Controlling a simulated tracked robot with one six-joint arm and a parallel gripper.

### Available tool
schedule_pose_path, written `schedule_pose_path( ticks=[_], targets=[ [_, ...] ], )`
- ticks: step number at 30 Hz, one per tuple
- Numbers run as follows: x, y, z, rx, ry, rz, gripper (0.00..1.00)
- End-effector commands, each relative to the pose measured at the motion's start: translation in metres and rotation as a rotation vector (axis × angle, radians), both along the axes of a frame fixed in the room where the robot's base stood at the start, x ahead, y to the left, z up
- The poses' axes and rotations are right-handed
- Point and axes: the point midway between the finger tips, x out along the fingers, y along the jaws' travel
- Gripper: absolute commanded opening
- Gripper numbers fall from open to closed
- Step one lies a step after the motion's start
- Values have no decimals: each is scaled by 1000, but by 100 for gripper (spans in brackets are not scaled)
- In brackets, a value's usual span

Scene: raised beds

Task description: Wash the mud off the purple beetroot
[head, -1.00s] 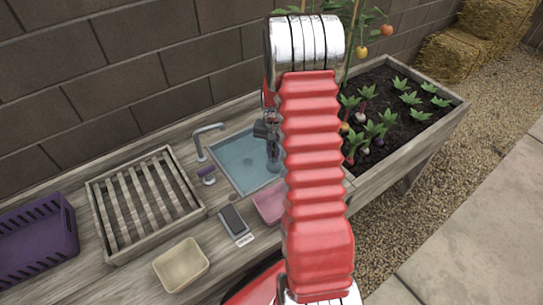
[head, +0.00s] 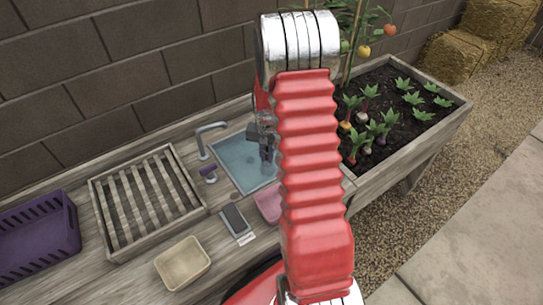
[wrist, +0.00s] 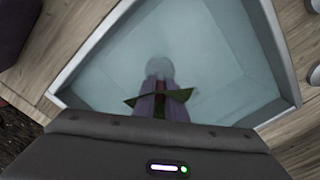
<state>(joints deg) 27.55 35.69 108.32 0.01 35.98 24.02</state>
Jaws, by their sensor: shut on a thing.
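My gripper (head: 267,152) is over the water-filled basin (head: 235,160), partly hidden by my arm in the head view. I cannot tell whether the root touches the water.
A tap (head: 205,138) stands at the basin's left edge. A slatted wooden rack (head: 103,215), a purple crate (head: 70,222), a cream tray (head: 182,264), a pink tray (head: 268,205) and a dark brush-like block (head: 234,219) surround it. A planted bed (head: 440,138) lies right.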

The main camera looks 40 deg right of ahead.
Motion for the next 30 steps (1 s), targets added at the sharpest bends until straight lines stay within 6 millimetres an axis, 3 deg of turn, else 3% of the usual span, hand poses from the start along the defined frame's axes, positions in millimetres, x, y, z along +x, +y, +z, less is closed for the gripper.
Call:
schedule_pose_path(
  ticks=[30],
  targets=[
    [3,57,0,0,0,1,0]
  ],
)
